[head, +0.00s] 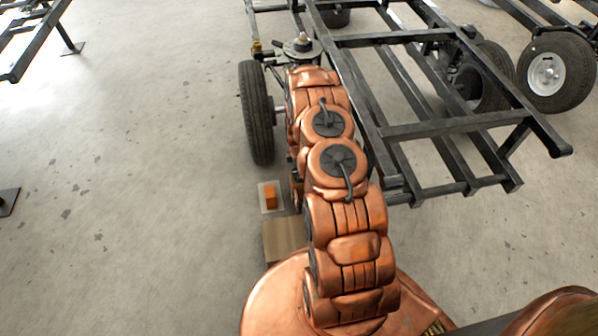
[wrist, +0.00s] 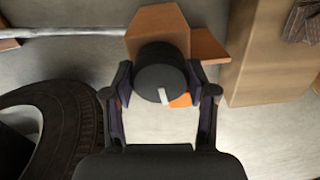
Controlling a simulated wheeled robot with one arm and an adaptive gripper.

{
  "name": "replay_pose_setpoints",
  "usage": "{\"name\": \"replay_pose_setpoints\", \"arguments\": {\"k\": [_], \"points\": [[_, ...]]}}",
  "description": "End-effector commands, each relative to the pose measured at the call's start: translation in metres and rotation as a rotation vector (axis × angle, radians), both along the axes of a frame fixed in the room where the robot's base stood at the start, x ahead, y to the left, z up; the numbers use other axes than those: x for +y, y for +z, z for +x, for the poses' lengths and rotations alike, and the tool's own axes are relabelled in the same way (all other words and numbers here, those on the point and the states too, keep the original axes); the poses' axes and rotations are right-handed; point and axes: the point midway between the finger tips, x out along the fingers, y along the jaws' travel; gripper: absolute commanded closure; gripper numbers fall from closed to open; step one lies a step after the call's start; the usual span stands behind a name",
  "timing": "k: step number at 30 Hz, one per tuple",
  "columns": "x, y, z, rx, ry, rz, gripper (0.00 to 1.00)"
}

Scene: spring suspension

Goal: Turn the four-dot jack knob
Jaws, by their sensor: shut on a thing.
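A black round knob (wrist: 160,68) with a white mark on its near edge is in the middle of the wrist view. My gripper (wrist: 160,78) is shut on it, with one finger on each side. No dots can be made out on the knob. A reddish-brown block-like body (wrist: 157,25) is behind the knob, and a small bright orange patch (wrist: 182,101) shows beside its lower right edge. In the head view my own arm hides the gripper and the knob.
A black tyre (head: 257,112) stands left of my arm; a tyre (wrist: 70,125) is also close at left in the wrist view. The dark frame (head: 440,128) extends to the right.

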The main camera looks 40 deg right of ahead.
Motion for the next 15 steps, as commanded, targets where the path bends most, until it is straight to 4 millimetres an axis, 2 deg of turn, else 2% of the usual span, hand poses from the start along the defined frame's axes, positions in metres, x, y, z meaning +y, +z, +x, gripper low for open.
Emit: {"name": "replay_pose_setpoints", "arguments": {"k": [1, 2, 3, 8, 15], "points": [[-0.0006, 0.0008, 0.0021, -0.004, 0.000, -0.003, 0.78], [-0.0007, 0.0008, 0.0021, -0.004, -0.001, -0.003, 0.40], [-0.0007, 0.0008, 0.0021, -0.004, -0.001, -0.003, 0.36], [-0.0005, 0.0006, 0.0012, -0.003, -0.001, -0.002, 0.19], [-0.0005, 0.0003, 0.0005, -0.002, -0.002, -0.001, 0.18]]}}
